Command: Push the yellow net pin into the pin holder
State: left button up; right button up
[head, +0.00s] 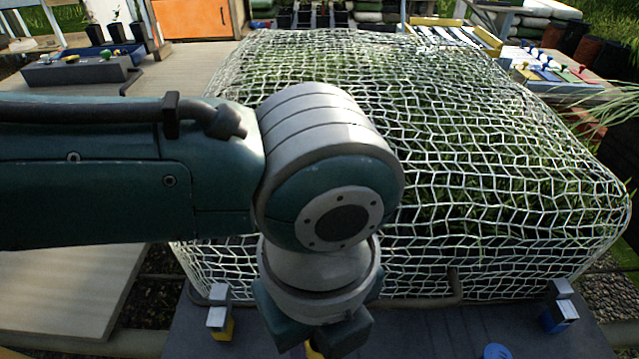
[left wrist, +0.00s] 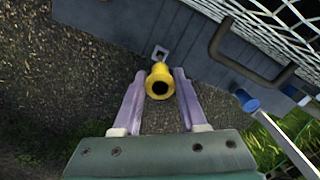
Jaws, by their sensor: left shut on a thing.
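The yellow net pin (left wrist: 160,82) sits between the two pale fingers of my left gripper (left wrist: 160,95) in the left wrist view. The gripper is shut on it, and the pin's round, hollow end faces the camera. A small square metal pin holder (left wrist: 160,52) shows just beyond the pin, at the edge of the grey board. I cannot tell whether the pin touches it. In the head view my left arm hides most of the gripper, and only a bit of yellow shows at the bottom edge. My right gripper is not in view.
A white net (head: 500,150) covers the grassy bed. Metal brackets stand at its front, one over yellow at left (head: 218,316) and one over blue at right (head: 560,305). A blue disc (head: 497,352) is at the bottom edge. A grey rack (head: 75,70) stands at back left.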

pick_arm(q)
jog(key=shift+f+b, duration=0.5)
jog(key=shift+f, duration=0.4)
dwell(1.2)
jog(key=shift+f+b, duration=1.9)
jog(key=shift+f, duration=0.35)
jog(key=o, duration=1.2)
jog(key=shift+o, duration=0.3)
jog(key=o, duration=0.3)
jog(key=shift+r+p, duration=1.2)
jog(key=shift+p, duration=0.05)
jog(key=shift+r, duration=0.1)
